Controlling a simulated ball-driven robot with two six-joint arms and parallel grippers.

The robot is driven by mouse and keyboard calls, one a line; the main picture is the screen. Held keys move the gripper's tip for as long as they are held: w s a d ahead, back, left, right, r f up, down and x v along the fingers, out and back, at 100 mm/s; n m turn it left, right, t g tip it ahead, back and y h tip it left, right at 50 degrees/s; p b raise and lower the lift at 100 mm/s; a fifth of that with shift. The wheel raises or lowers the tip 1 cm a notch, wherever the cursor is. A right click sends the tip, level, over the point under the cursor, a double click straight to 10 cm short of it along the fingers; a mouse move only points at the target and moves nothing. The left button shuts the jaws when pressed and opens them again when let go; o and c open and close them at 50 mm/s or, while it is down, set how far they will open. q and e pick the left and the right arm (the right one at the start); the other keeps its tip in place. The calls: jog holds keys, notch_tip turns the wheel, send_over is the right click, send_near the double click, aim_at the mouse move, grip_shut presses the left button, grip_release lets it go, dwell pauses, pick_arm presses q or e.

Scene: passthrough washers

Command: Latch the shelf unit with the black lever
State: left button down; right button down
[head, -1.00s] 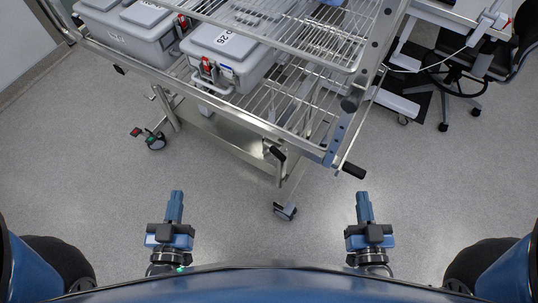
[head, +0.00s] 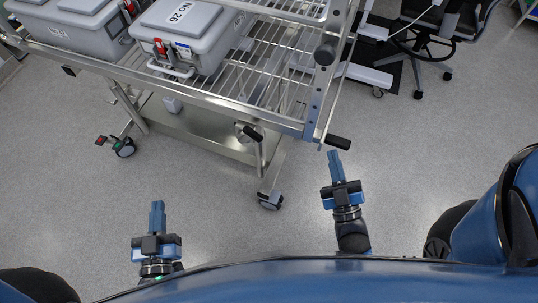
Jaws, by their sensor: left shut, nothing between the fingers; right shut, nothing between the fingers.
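The metal wire shelf unit (head: 215,97) stands across the upper left and middle. A black-gripped lever (head: 338,141) sticks out to the right from its front right corner post. A second, smaller black handle (head: 252,132) sits under the front rail, left of that corner. My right gripper (head: 333,153) is shut and empty, its tips just below the corner lever in the picture. I cannot tell whether they touch it. My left gripper (head: 157,204) is shut and empty over the open floor, well below the shelf unit.
Grey lidded bins (head: 190,35) with red latches rest on the shelf. An office chair (head: 425,45) is at the upper right. Floor at lower middle is clear.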

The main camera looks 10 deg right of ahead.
jog(key=w+a+f+n+g+y+b, duration=0.2)
jog(key=w+f+n+g+y+b, duration=0.1)
jog(key=f+n+g+y+b, duration=0.2)
jog(key=w+a+f+n+g+y+b, duration=0.1)
jog(key=w+f+n+g+y+b, duration=0.2)
jog(key=f+n+y, duration=1)
jog(key=n+g+b, duration=0.2)
jog(key=n+b, duration=0.3)
jog(key=shift+w+a+f+y+b, duration=0.15)
jog(key=shift+a+f+y+b, duration=0.25)
jog(key=shift+a+r, duration=0.1)
jog(key=p, duration=0.2)
send_near(248, 135)
jog(key=x, duration=0.2)
jog(key=shift+w+r, duration=0.3)
jog(key=shift+r, duration=0.05)
